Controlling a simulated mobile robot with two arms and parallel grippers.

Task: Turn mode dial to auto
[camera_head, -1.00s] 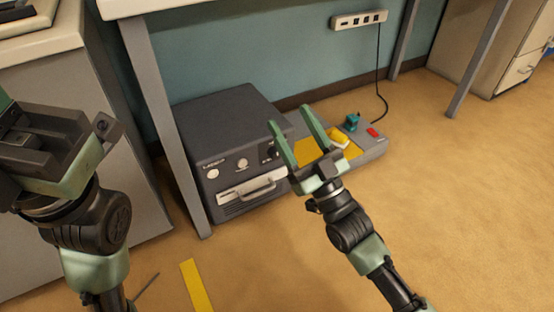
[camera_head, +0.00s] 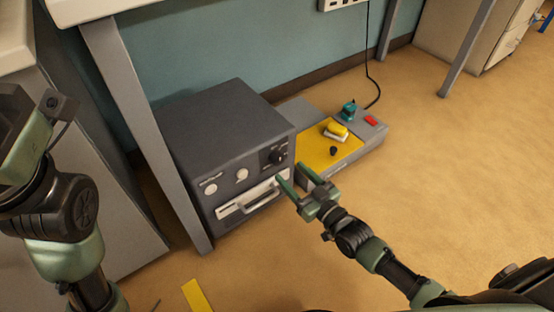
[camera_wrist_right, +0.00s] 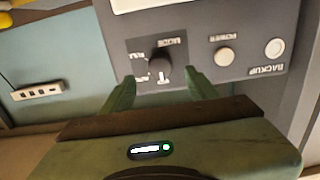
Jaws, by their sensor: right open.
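The mode dial (camera_head: 278,156) is a black knob on the right of the front panel of a dark grey box (camera_head: 215,135) on the floor. In the right wrist view the dial (camera_wrist_right: 160,64) shows upside down under the MODE label, with small markings around it; I cannot tell which it points to. My right gripper (camera_head: 289,174) is open and empty, its fingertips just in front of the panel near the dial. In the right wrist view its fingers (camera_wrist_right: 161,82) point toward either side of the dial, apart from it. My left gripper (camera_head: 22,125) is partly cut off at the left edge.
The panel also has a POWER button (camera_wrist_right: 224,56), a BACKUP button (camera_wrist_right: 274,47) and a handled slot (camera_head: 250,200). A grey and yellow base (camera_head: 335,152) with a yellow block (camera_head: 336,128) stands to the right. A table leg (camera_head: 150,150) stands at the left.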

